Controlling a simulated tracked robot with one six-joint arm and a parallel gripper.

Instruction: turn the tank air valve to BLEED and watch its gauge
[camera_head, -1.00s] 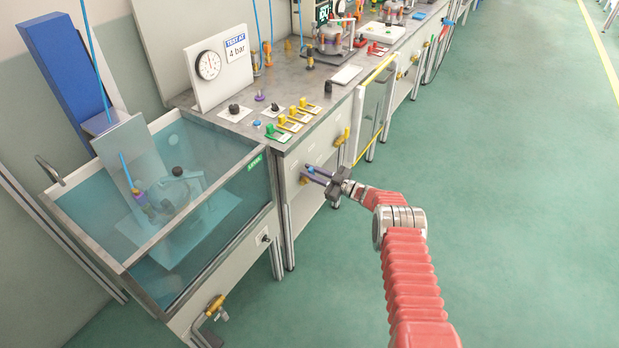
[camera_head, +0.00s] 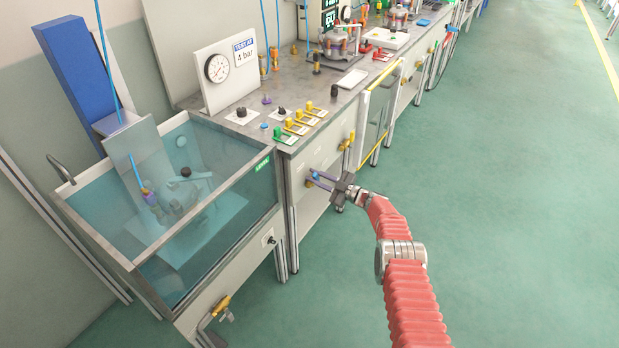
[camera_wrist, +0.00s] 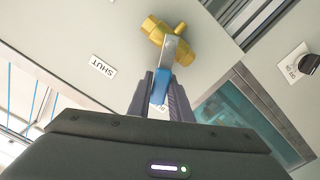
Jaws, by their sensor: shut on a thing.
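A brass valve (camera_wrist: 172,38) with a blue-gripped lever (camera_wrist: 160,86) sits on the front panel of the bench. In the head view the valve (camera_head: 309,181) is small, below the bench top and right of the water tank. My gripper (camera_head: 320,180) reaches it from the right. In the wrist view my gripper (camera_wrist: 160,95) is shut on the lever's blue grip. A label reading SHUT (camera_wrist: 103,66) is left of the valve. Another label behind the jaws is mostly hidden. A round gauge (camera_head: 217,68) stands on a white panel marked 4 bar; its reading is too small to tell.
A glass-walled water tank (camera_head: 268,212) stands left of the valve, with another brass valve (camera_head: 221,306) low on its front. Yellow and green handles (camera_head: 302,118) line the bench top edge. The green floor (camera_head: 510,200) at right is clear.

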